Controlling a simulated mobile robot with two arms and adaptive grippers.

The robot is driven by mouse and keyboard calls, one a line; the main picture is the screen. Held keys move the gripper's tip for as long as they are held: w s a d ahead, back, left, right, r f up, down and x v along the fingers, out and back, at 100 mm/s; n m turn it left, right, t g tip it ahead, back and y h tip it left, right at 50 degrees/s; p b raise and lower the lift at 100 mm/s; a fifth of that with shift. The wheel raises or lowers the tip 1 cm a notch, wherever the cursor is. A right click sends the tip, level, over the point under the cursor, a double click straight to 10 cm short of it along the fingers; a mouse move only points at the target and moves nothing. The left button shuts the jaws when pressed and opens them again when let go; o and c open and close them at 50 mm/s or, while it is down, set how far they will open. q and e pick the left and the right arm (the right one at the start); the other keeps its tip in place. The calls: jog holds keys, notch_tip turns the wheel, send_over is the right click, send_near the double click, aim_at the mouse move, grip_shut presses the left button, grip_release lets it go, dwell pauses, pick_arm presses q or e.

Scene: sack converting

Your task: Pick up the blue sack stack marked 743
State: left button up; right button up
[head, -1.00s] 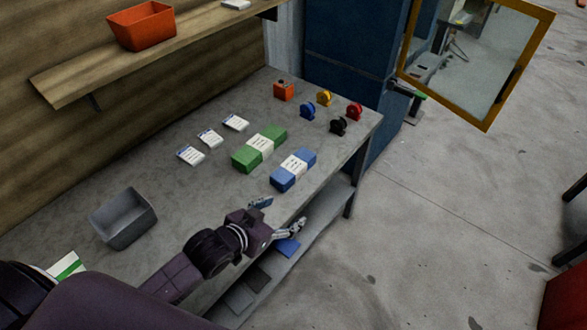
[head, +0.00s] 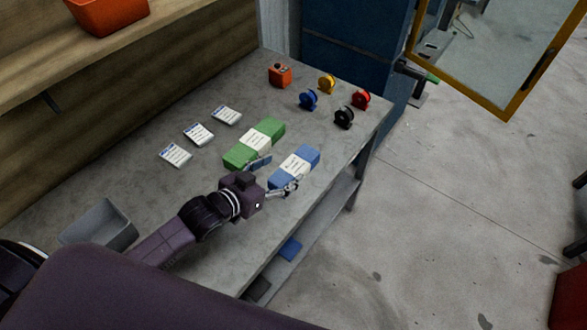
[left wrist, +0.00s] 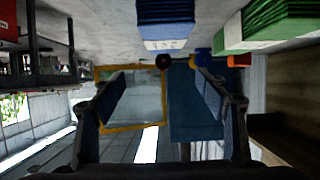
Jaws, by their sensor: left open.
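The blue sack stack (head: 308,154) lies on the grey workbench with a white paper band around its middle; the number on it is too small to read in the head view. My left gripper (head: 275,173) is open and empty at the near end of this stack, its two fingers spread to either side. In the left wrist view the blue stack (left wrist: 165,12) is at the top, ahead of the open left gripper (left wrist: 160,80), with a white label that I cannot read surely. My right gripper is not in view.
A green sack stack (head: 268,129) lies close left of the blue one; it also shows in the wrist view (left wrist: 282,22). Several white labelled packets (head: 198,134), coloured spools (head: 344,117), an orange box (head: 280,75) and a grey bin (head: 98,226) stand on the workbench (head: 150,195).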

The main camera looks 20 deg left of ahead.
aim_at(295, 168)
pick_arm(q)
notch_tip(295, 168, down, 3)
jog(key=shift+w+r+b, duration=0.1)
jog(key=shift+b, duration=0.85)
notch_tip(295, 168, down, 2)
jog(key=shift+w+a+b, duration=0.1)
jog(key=shift+w+b, duration=0.05)
jog(key=shift+b, duration=0.75)
jog(key=shift+w, duration=0.25)
jog(key=shift+w+d+f, duration=0.2)
jog(key=shift+w, duration=0.1)
jog(key=shift+x, duration=1.1)
jog(key=x, duration=0.2)
jog(key=p+x, duration=0.1)
jog(key=shift+w+a+f, duration=0.1)
jog(key=shift+w+a, duration=0.05)
jog(key=shift+w, duration=0.3)
jog(key=shift+w+f, duration=0.2)
jog(key=shift+w, duration=0.1)
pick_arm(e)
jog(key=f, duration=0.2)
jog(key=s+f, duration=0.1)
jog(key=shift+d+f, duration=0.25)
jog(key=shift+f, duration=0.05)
